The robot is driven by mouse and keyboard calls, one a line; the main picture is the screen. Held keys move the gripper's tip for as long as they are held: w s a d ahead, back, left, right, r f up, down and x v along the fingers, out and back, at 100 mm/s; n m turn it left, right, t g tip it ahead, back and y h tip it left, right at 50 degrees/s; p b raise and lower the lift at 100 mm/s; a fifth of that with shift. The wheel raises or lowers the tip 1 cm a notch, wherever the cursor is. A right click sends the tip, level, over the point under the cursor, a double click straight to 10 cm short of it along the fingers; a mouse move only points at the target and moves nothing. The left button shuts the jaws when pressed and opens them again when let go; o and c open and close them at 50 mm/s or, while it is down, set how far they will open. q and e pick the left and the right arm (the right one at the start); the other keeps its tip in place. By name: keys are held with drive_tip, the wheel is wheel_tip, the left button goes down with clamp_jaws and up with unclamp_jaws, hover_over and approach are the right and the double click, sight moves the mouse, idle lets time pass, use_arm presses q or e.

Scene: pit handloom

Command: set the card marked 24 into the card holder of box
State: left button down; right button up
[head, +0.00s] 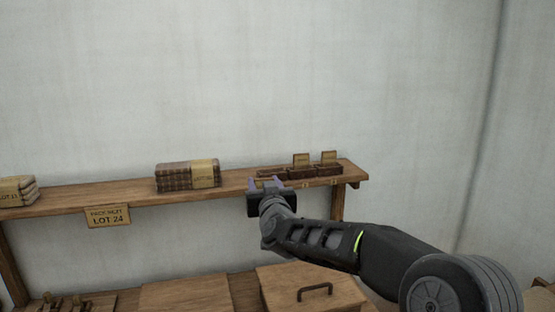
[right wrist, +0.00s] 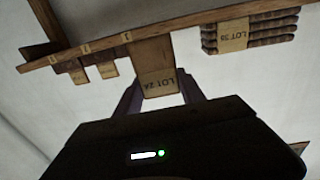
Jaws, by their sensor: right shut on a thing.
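My right gripper (head: 266,183) is at the front edge of the wooden shelf, near its right part. In the right wrist view, which shows the scene upside down, this gripper (right wrist: 160,92) is shut on a tan card marked LOT 24 (right wrist: 158,83). On the shelf's right end stands a row of small dark brown boxes (head: 301,173). Two of them carry upright tan cards (head: 302,159), which also show in the right wrist view (right wrist: 109,69). The leftmost box (head: 271,173) is partly hidden by my gripper, and I see no card standing on it. My left gripper is out of view.
The shelf (head: 130,195) runs along a pale wall, with small number tags on its front edge. A stack of folded cloth (head: 187,176) lies left of the boxes. A LOT 24 sign (head: 108,216) hangs from the shelf. Below is a lidded wooden chest (head: 290,285).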

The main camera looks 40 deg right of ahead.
drive_tip(key=s+a+f+n+y, duration=0.1)
drive_tip(key=a+f+y, duration=0.1)
drive_tip(key=a+f, duration=0.6)
drive_tip(key=s+a+f+n+t+y, duration=0.1)
drive_tip(key=s+a+f+n+y, duration=0.1)
drive_tip(key=a+f, duration=0.6)
drive_tip(key=s+a+f+n+y, duration=0.1)
drive_tip(key=s+a+f+y, duration=0.1)
drive_tip(key=a+f, duration=0.5)
drive_tip(key=shift+s+a+f+n+y, duration=0.1)
drive_tip(key=shift+a+f+y, duration=0.05)
drive_tip(key=shift+f, duration=0.5)
drive_tip(key=shift+s+a+f+n+y, duration=0.1)
drive_tip(key=shift+f+y, duration=0.1)
drive_tip(key=shift+f, duration=0.45)
drive_tip(key=shift+a+f+n+y, duration=0.1)
drive_tip(key=shift+a+f+y, duration=0.05)
drive_tip(key=shift+f, duration=0.5)
